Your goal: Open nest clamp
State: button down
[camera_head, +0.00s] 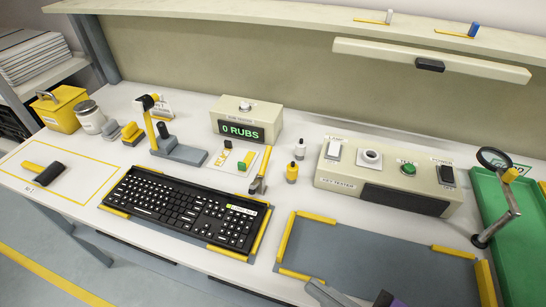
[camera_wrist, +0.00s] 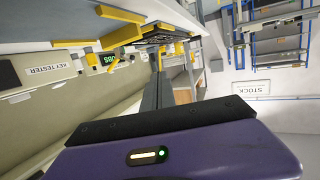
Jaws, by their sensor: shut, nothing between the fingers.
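The black keyboard (camera_head: 185,208) lies in a nest with yellow edge rails (camera_head: 262,236) on the white bench. A small clamp with a grey-and-yellow lever (camera_head: 259,180) stands at the keyboard's back right corner; I cannot tell how tightly it presses. My gripper (camera_head: 318,288) shows only partly at the bottom edge of the head view, right of the keyboard and apart from the clamp. In the wrist view my gripper (camera_wrist: 158,72) has its fingers together, with nothing held. The keyboard is small and distant there (camera_wrist: 164,39).
A grey mat (camera_head: 370,262) with yellow rails lies beside my gripper. Behind are the key tester (camera_head: 335,183), the rub counter (camera_head: 245,112), small bottles (camera_head: 292,172) and a grey stand (camera_head: 180,153). A green tray (camera_head: 510,235) and a magnifier arm (camera_head: 505,215) are at the right.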

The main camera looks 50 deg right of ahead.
jog(key=w+d+r+h, duration=0.2)
jog(key=w+d+r, duration=0.3)
jog(key=d, duration=0.5)
jog(key=w+d+r+m+h, duration=0.15)
jog(key=w+d+r, duration=0.25)
jog(key=w+d, duration=0.4)
jog(key=w+d+r+h, duration=0.2)
jog(key=w+d+r, duration=0.3)
jog(key=d, duration=0.6)
jog(key=a+f+n+g+y, duration=0.2)
jog(key=a+f+n+y, duration=0.15)
jog(key=n+y, duration=0.2)
jog(key=n+g+y, duration=0.1)
jog(key=n+y, duration=0.1)
jog(key=n, duration=0.2)
send_over(261, 168)
jog(key=s+d, duration=0.1)
jog(key=s, duration=0.2)
notch_tip(261, 168, down, 8)
jog(key=shift+h, duration=0.3)
jog(key=f, duration=0.1)
jog(key=d+f, duration=0.1)
jog(key=w+f, duration=0.1)
jog(key=shift+d+f, duration=0.3)
jog(key=shift+d, duration=0.1)
